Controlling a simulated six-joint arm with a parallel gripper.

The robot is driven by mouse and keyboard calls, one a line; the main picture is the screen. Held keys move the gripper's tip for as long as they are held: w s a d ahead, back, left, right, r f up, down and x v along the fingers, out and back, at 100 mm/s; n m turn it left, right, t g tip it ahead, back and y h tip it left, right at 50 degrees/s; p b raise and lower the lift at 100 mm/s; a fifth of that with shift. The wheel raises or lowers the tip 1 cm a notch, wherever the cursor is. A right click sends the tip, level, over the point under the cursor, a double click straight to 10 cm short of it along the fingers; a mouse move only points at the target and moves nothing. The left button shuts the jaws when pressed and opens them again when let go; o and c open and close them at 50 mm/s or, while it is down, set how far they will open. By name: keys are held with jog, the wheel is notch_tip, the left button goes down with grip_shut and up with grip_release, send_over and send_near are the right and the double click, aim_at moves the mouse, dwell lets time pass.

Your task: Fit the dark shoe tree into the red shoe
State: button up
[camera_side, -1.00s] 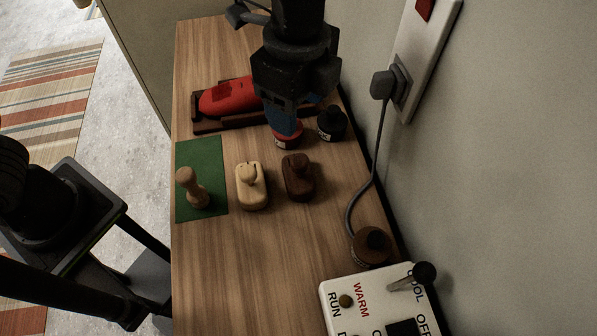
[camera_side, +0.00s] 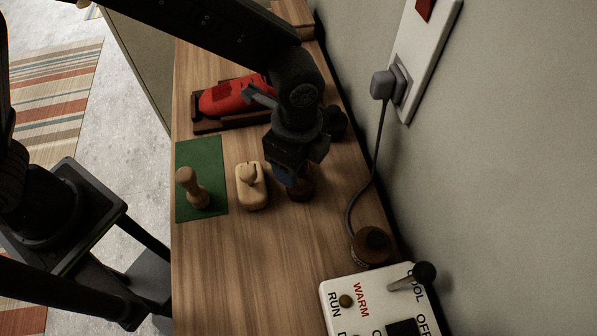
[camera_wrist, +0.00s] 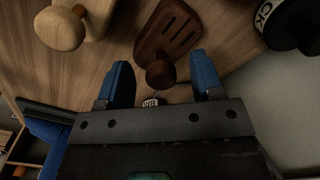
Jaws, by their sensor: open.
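The dark shoe tree (camera_side: 301,192) stands on the bench, mostly hidden by my gripper in the side view. The wrist view shows its slotted dark brown body (camera_wrist: 172,28) and round knob, with the knob between my fingers. My gripper (camera_wrist: 161,66) points down over it, its blue fingers open on either side of the knob; I cannot tell whether they touch it. The red shoe (camera_side: 226,97) lies in a dark wooden holder (camera_side: 207,127) farther back on the bench. The shoe is partly hidden by my arm and is out of the wrist view.
A pale shoe tree (camera_side: 251,190) stands just left of the dark one. A green mat (camera_side: 203,153) holds a wooden-handled piece (camera_side: 190,187). A dark tin (camera_wrist: 292,22) stands nearby. A brown round container (camera_side: 371,245), a cable and a switch box (camera_side: 345,290) lie toward the front right.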

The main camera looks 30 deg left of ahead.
jog(key=shift+f, duration=0.1)
grip_shut()
dwell(0.5)
